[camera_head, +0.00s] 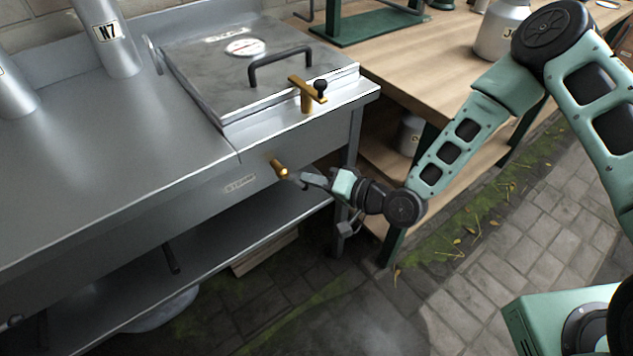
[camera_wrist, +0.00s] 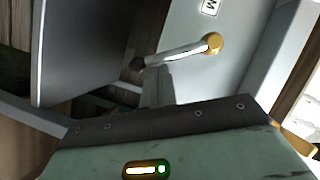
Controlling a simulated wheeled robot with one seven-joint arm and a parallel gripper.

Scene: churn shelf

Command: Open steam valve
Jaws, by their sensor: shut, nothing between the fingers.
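The steam valve has a brass part (camera_head: 279,169) sticking out of the steel front panel, just right of the small STEAM label (camera_head: 240,185). In the wrist view its brass end (camera_wrist: 213,44) is at the upper middle, with a pale bar (camera_wrist: 178,53) running left from it to a dark end. My gripper (camera_head: 312,181) is shut and empty, close to the right of the brass part. In the wrist view, the narrow fingers (camera_wrist: 156,88) reach up near the bar's dark end. I cannot tell whether they touch it.
Paved floor (camera_head: 540,220) is open in front.

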